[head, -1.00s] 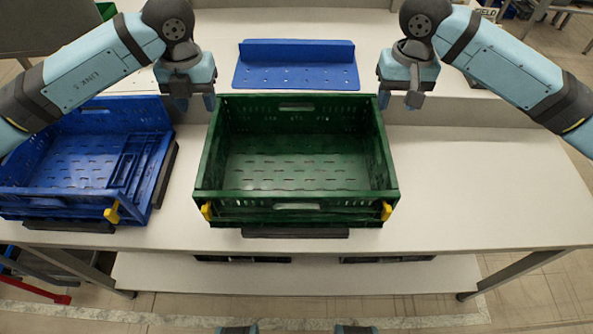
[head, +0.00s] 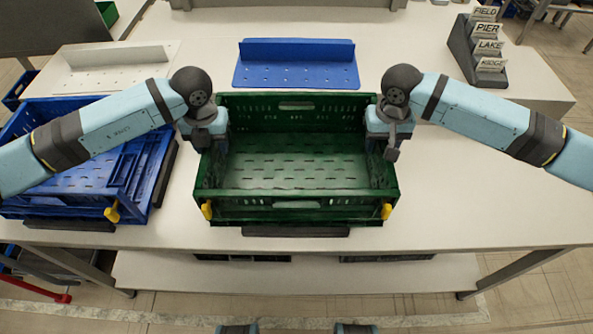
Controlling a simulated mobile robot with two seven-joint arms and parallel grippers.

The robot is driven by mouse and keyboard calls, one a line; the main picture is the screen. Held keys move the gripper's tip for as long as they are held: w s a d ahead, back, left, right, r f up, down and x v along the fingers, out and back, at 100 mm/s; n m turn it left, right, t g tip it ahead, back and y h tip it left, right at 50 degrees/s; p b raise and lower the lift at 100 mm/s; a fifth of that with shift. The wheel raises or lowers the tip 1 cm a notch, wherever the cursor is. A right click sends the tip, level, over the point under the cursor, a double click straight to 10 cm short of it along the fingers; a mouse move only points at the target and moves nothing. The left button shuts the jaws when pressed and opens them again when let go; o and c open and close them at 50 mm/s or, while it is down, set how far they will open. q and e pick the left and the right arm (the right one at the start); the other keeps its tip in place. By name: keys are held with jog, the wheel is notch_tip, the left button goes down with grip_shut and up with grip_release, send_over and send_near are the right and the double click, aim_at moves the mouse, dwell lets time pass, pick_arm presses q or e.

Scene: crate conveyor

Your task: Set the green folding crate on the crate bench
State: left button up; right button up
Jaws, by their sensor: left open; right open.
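The green folding crate (head: 298,207) stands open and empty on the white bench (head: 470,190), its walls upright and yellow latches at its two front corners. My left gripper (head: 203,145) is open at the crate's left side wall. My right gripper (head: 390,150) is open at the right side wall. Both grippers overlap the side rims in the head view, and I cannot tell whether they touch the crate. The fingertips are partly hidden.
A blue crate (head: 75,205) with a partly folded wall stands close on the left. Behind are a blue perforated plate (head: 297,68), a white perforated plate (head: 115,65) and a dark card holder (head: 465,50). The bench is clear to the right.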

pick_arm(q)
grip_shut()
pick_arm(e)
grip_shut()
pick_arm(q)
jog(key=shift+r, duration=0.1)
pick_arm(e)
jog(key=shift+r, duration=0.1)
